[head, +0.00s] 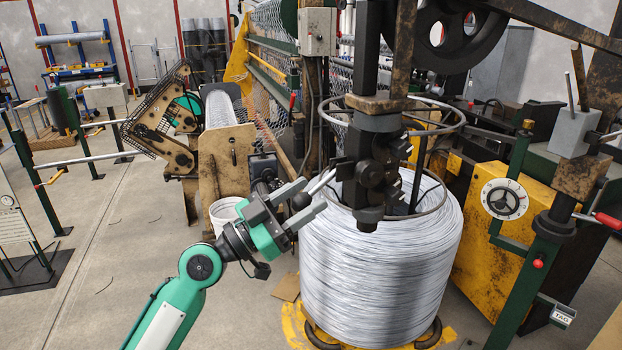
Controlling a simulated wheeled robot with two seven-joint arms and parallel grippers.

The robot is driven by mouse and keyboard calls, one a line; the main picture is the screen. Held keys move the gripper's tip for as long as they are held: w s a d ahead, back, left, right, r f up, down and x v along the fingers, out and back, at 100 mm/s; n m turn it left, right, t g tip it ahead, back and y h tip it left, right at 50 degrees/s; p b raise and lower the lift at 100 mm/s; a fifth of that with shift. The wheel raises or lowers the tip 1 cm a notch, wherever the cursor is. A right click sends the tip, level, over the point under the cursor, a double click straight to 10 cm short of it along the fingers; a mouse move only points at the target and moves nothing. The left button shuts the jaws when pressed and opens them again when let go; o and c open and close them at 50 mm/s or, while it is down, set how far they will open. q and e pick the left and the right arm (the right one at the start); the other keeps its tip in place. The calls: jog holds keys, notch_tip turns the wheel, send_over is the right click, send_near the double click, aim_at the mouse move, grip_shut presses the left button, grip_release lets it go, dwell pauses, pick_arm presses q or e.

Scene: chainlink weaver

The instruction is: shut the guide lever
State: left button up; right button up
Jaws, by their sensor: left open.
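My left gripper (309,197) comes in from the lower left, green with grey fingers. It is open, its fingers pointing up and right at the black wire guide block (374,172) that hangs on a dark post over the wire coil. A short pale metal lever (322,182) sticks out from the left side of this block, angled down to the left. It lies close to the fingertips, apparently between or just behind them; I cannot tell whether they touch it. Whether this lever is shut is not clear. My right gripper is not in view.
A large coil of silver wire (375,270) stands under the block, with a metal ring (445,118) around its top. A white bucket (224,214) is left of my wrist.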

pick_arm(q)
jog(key=shift+p+x, duration=0.35)
jog(key=shift+x, duration=0.65)
jog(key=c, duration=1)
grip_shut()
